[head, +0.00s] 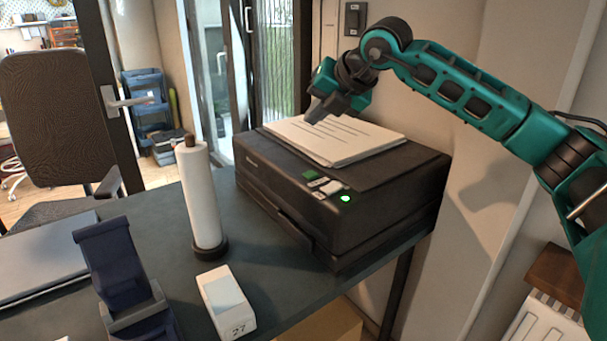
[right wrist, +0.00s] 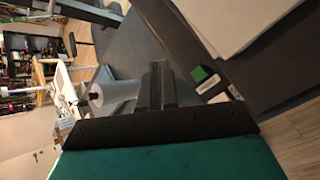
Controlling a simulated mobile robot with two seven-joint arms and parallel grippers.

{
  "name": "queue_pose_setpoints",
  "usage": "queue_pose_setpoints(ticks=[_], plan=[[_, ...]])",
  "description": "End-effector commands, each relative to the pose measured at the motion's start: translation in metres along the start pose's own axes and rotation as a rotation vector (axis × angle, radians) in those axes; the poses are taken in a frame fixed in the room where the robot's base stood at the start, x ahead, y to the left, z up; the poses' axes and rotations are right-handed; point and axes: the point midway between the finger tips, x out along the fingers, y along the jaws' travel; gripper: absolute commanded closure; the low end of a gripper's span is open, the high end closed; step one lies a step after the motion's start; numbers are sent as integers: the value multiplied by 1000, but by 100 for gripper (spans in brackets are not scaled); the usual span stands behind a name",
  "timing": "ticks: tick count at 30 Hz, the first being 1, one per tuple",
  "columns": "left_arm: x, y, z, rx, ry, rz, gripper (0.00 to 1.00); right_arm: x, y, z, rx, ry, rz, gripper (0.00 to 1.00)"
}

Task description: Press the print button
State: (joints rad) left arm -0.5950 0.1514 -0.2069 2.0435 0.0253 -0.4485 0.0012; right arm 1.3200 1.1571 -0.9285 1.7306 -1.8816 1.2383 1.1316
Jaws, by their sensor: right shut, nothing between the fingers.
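The black printer (head: 340,215) stands on the dark table with a stack of printed sheets (head: 335,138) on top. Its front right corner has a green square (head: 309,175), small pale keys (head: 330,187) and a glowing green round spot (head: 345,198). I cannot read which one is the print button. My right gripper (head: 318,115) is shut and empty, above the sheets and behind the controls, apart from them. In the right wrist view, the gripper's dark fingers (right wrist: 157,82) point past the green square (right wrist: 203,75) on the printer's edge. My left gripper is not in view.
A white paper roll on a holder (head: 202,195) stands left of the printer. A white box marked 27 (head: 226,302) and a dark blue stand (head: 110,260) are at the front. A grey laptop-like slab (head: 40,262) lies at left. A wall borders the printer's right.

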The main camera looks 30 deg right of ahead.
Motion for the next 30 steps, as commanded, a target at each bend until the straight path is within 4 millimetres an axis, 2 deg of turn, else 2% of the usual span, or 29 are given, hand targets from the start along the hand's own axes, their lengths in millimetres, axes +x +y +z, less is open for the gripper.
queue_pose_setpoints(ticks=[14,23,30], plan=[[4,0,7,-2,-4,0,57,7,-4,-6,-1,3,3,100],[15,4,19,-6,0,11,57,33,-23,-25,-2,4,4,100],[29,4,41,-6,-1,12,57,57,-40,-42,-2,4,4,100]])
